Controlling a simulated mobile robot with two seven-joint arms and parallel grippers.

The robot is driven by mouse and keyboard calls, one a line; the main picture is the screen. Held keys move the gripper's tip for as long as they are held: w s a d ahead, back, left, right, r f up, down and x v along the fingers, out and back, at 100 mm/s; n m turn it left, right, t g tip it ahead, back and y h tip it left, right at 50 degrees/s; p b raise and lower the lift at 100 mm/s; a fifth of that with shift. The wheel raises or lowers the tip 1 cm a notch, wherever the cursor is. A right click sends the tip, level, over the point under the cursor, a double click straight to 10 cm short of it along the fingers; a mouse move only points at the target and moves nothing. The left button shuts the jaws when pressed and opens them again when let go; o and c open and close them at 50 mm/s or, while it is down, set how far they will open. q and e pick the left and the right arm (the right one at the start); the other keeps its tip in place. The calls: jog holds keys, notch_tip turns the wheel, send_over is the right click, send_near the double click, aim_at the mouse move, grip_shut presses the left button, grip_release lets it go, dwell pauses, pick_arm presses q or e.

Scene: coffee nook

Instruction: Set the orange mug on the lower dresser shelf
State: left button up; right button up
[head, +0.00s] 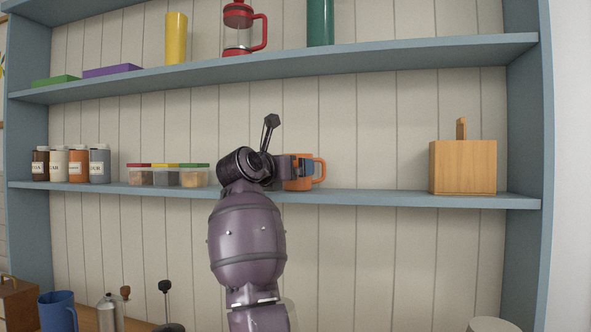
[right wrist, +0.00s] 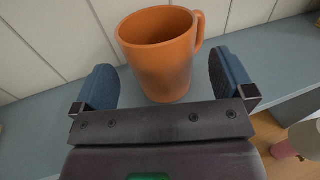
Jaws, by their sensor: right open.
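The orange mug (head: 302,184) stands upright on the lower dresser shelf (head: 390,199), right of the middle, partly hidden by my right gripper in the head view. Its handle points right. In the right wrist view the mug (right wrist: 165,62) is upright and looks empty, with its base on the blue-grey shelf (right wrist: 45,125). My right gripper (head: 284,160) is just in front of the mug. In the right wrist view its fingers (right wrist: 165,82) are spread wide, one on each side of the mug's lower part, with gaps between. My left gripper is not in view.
Lidded containers (head: 167,176) and several labelled jars (head: 78,165) stand left on the same shelf. A wooden box (head: 463,166) stands at its right end. The upper shelf (head: 400,54) holds a red press (head: 238,28) and canisters. Free shelf lies between mug and box.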

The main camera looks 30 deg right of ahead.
jog(key=v, duration=0.8)
jog(key=shift+a, duration=0.15)
jog(key=shift+s+r, duration=0.1)
